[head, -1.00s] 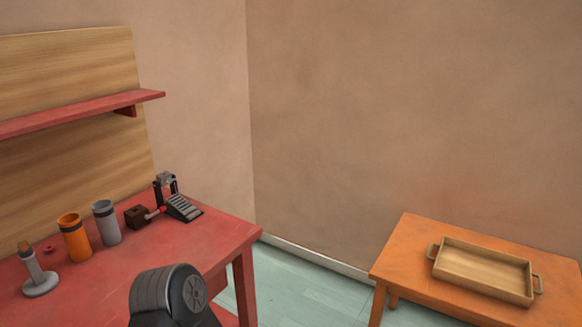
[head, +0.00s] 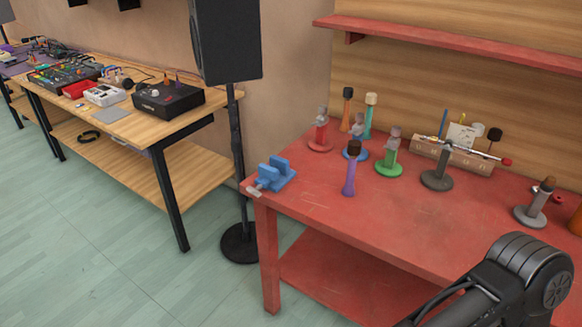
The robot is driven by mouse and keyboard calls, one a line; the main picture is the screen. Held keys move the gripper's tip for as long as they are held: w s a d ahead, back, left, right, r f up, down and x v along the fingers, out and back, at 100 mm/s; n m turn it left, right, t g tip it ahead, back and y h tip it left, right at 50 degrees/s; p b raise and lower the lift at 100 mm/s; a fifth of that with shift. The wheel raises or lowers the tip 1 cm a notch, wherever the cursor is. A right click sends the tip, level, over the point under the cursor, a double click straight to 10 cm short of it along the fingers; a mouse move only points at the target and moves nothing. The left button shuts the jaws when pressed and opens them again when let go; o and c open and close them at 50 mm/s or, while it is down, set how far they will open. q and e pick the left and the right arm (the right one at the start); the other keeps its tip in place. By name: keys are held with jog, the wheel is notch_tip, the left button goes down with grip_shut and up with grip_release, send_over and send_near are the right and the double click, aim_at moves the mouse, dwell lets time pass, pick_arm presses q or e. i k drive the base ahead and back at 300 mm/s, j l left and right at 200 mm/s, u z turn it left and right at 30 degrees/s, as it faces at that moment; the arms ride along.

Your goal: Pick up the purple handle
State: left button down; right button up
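The purple handle (head: 349,178) is in the head view, near the front left of the red workbench (head: 330,213). It is upright with a slight tilt, purple below with a dark brown top. A blue round stand (head: 355,153) is just behind it, and I cannot tell whether the two touch. Neither of my grippers is in view. A black link of my own arm shows at the bottom right, away from the handle.
A green stand (head: 390,166) is right of the handle and a blue vise (head: 270,177) is left of it. A red stand (head: 320,143) is behind. A black speaker on a pole (head: 226,42) stands left of the workbench. The bench front is clear.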

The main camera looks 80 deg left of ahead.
aim_at(348, 190)
jog(key=u, duration=2.45)
